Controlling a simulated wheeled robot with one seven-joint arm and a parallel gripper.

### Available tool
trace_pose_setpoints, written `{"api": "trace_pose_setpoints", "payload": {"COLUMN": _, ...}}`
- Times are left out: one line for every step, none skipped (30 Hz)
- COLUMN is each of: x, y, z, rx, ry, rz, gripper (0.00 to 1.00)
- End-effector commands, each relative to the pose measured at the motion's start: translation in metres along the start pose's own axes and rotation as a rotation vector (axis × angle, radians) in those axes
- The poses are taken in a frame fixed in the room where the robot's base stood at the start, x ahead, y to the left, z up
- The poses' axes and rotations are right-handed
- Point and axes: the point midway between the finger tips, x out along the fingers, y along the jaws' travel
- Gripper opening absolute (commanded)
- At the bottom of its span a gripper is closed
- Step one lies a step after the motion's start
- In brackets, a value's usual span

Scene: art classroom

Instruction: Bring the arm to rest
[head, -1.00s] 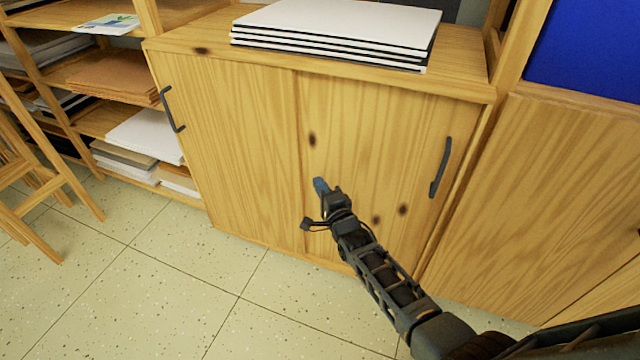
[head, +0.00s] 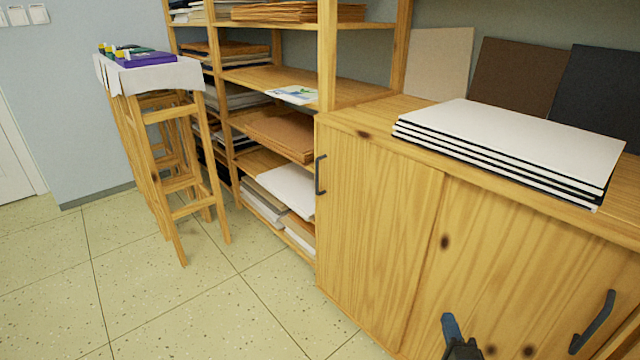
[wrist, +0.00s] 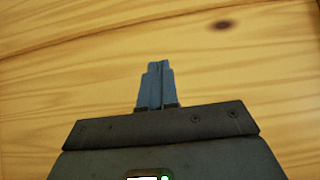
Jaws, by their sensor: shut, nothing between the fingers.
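My gripper (head: 449,328) shows at the bottom edge of the head view, in front of the wooden cabinet (head: 375,225). Only its blue fingertips and a bit of dark body are in that picture; the rest of my arm is out of frame. In the wrist view my gripper (wrist: 154,72) has its blue fingers together with nothing between them. Pale wood grain with a dark knot (wrist: 222,25) fills the view beyond the fingers. I cannot tell how far the fingertips are from the wood.
The cabinet's sliding doors are closed, with dark handles (head: 320,175) and (head: 593,322). White boards (head: 510,140) are stacked on top. Shelves (head: 270,80) with paper stand left of it, then wooden stools (head: 185,190). The tiled floor (head: 120,290) at front left is clear.

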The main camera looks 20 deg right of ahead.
Motion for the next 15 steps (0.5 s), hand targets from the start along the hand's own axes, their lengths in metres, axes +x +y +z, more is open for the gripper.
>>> {"api": "trace_pose_setpoints", "payload": {"x": -0.001, "y": 0.0, "z": 0.001, "rx": -0.003, "ry": -0.001, "rz": 0.001, "gripper": 0.0}}
{"api": "trace_pose_setpoints", "payload": {"x": -0.003, "y": 0.001, "z": 0.002, "rx": -0.007, "ry": -0.003, "rz": 0.002, "gripper": 0.0}}
{"api": "trace_pose_setpoints", "payload": {"x": -0.008, "y": 0.001, "z": 0.004, "rx": -0.019, "ry": -0.006, "rz": 0.005, "gripper": 0.0}}
{"api": "trace_pose_setpoints", "payload": {"x": -0.013, "y": 0.002, "z": 0.006, "rx": -0.034, "ry": -0.011, "rz": 0.009, "gripper": 0.0}}
{"api": "trace_pose_setpoints", "payload": {"x": -0.021, "y": 0.003, "z": 0.009, "rx": -0.052, "ry": -0.017, "rz": 0.013, "gripper": 0.0}}
{"api": "trace_pose_setpoints", "payload": {"x": -0.033, "y": 0.004, "z": 0.015, "rx": -0.084, "ry": -0.027, "rz": 0.019, "gripper": 0.0}}
{"api": "trace_pose_setpoints", "payload": {"x": -0.043, "y": 0.003, "z": 0.019, "rx": -0.114, "ry": -0.037, "rz": 0.023, "gripper": 0.0}}
{"api": "trace_pose_setpoints", "payload": {"x": -0.055, "y": 0.003, "z": 0.024, "rx": -0.149, "ry": -0.047, "rz": 0.028, "gripper": 0.0}}
{"api": "trace_pose_setpoints", "payload": {"x": -0.073, "y": 0.002, "z": 0.03, "rx": -0.201, "ry": -0.063, "rz": 0.034, "gripper": 0.0}}
{"api": "trace_pose_setpoints", "payload": {"x": -0.087, "y": 0.001, "z": 0.035, "rx": -0.242, "ry": -0.076, "rz": 0.04, "gripper": 0.0}}
{"api": "trace_pose_setpoints", "payload": {"x": -0.101, "y": -0.001, "z": 0.04, "rx": -0.286, "ry": -0.09, "rz": 0.044, "gripper": 0.0}}
{"api": "trace_pose_setpoints", "payload": {"x": -0.12, "y": -0.004, "z": 0.045, "rx": -0.344, "ry": -0.108, "rz": 0.048, "gripper": 0.0}}
{"api": "trace_pose_setpoints", "payload": {"x": -0.133, "y": -0.008, "z": 0.048, "rx": -0.387, "ry": -0.122, "rz": 0.05, "gripper": 0.0}}
{"api": "trace_pose_setpoints", "payload": {"x": -0.146, "y": -0.011, "z": 0.052, "rx": -0.429, "ry": -0.136, "rz": 0.052, "gripper": 0.0}}
{"api": "trace_pose_setpoints", "payload": {"x": -0.165, "y": -0.016, "z": 0.055, "rx": -0.486, "ry": -0.156, "rz": 0.055, "gripper": 0.0}}
